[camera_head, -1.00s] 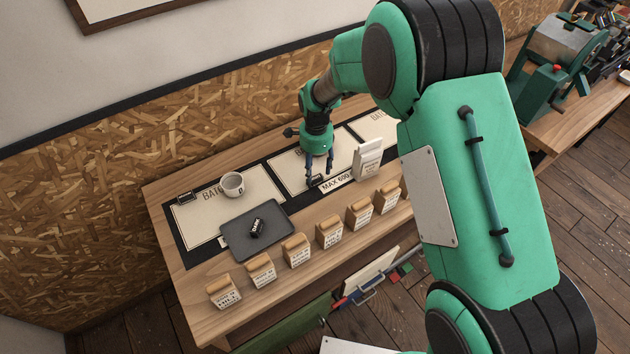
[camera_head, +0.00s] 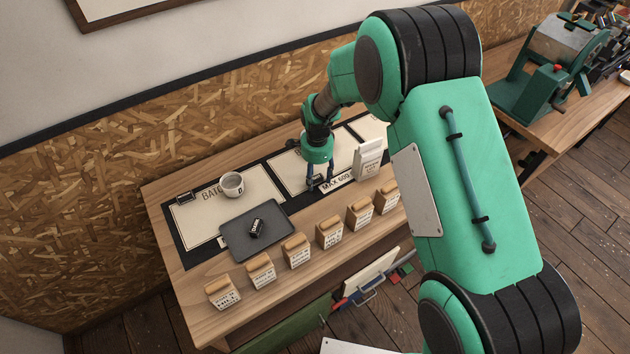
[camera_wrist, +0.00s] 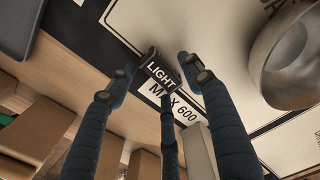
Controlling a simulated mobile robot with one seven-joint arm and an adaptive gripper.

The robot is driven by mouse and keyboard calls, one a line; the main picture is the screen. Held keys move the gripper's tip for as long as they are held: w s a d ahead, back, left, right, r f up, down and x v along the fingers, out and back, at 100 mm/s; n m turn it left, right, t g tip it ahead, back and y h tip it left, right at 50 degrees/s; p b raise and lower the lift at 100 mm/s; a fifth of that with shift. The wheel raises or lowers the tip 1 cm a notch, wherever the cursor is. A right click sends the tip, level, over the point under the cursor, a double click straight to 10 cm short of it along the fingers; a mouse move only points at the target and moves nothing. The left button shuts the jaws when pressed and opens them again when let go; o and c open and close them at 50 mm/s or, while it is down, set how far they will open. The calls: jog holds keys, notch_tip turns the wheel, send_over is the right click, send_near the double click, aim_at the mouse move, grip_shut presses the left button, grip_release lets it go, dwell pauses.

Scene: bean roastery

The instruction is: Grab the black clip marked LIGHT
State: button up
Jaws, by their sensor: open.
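The black clip marked LIGHT (camera_wrist: 161,71) shows in the wrist view, by the edge of a cream sheet just above the MAX 600 label (camera_wrist: 172,101). My gripper (camera_wrist: 160,80) is open, with blue fingers on either side of the clip and a third finger below it. I cannot tell whether any finger touches the clip. In the head view my gripper (camera_head: 320,184) points down at the front edge of the middle cream sheet, and its fingers mostly hide the clip there.
A white bag (camera_head: 368,160) stands close right of my gripper. A dark tray (camera_head: 236,242) with a black clip marked DARK (camera_head: 257,227) lies to the left, near a white cup (camera_head: 232,184). Several small labelled bags (camera_head: 330,232) line the table's front. Another black clip (camera_head: 186,197) lies far left.

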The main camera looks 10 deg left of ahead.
aim_at(317, 179)
dwell(0.3)
jog(key=c, duration=0.9)
jog(key=shift+r, duration=0.1)
notch_tip(317, 179, up, 10)
jog(key=p, duration=0.1)
dwell(0.6)
